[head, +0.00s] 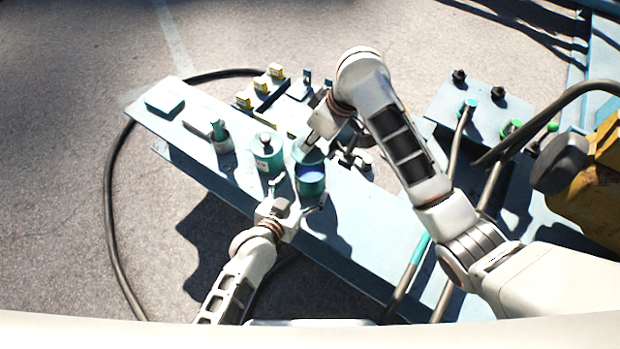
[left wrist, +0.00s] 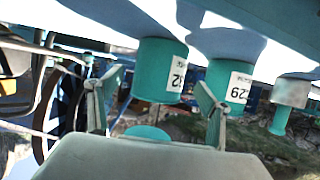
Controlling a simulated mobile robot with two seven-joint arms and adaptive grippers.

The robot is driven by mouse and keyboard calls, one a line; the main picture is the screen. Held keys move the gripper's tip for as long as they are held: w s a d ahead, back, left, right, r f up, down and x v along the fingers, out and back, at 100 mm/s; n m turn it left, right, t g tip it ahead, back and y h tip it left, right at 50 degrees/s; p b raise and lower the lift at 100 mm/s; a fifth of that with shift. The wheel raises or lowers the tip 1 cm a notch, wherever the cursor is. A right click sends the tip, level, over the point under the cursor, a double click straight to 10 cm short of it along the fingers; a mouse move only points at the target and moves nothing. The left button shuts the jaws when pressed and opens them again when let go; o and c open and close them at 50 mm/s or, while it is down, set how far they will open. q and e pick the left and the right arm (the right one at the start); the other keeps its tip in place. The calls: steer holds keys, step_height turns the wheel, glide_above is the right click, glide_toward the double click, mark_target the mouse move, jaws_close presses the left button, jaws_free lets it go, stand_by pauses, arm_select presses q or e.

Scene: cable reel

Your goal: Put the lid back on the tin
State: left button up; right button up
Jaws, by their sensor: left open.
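The open teal tin (head: 311,186) stands on the light-blue bench, with dark blue showing inside. Its teal lid (head: 307,156) is at the tin's far rim in the head view, at my right gripper (head: 314,140), which appears shut on its edge. The lid looks tilted and off the opening; the exact gap is unclear. My left gripper (head: 297,194) is open at the tin's near side, one finger on each side. In the left wrist view, which is upside down, the tin (left wrist: 157,68) with a white label shows between my left fingers (left wrist: 155,103).
A second teal tin (head: 267,154), closed, stands just left of the open one. Yellow-marked parts (head: 262,86) sit behind. A black cable (head: 112,200) loops over the ground.

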mark_target(310, 176)
arm_select(q)
steer(key=shift+x, duration=3.1)
steer(key=c, duration=1.7)
arm_select(e)
steer(key=shift+f, duration=2.55)
steer(key=shift+f, duration=0.85)
steer(key=shift+f, duration=0.6)
steer(key=o, duration=1.1)
steer(key=shift+o, duration=0.2)
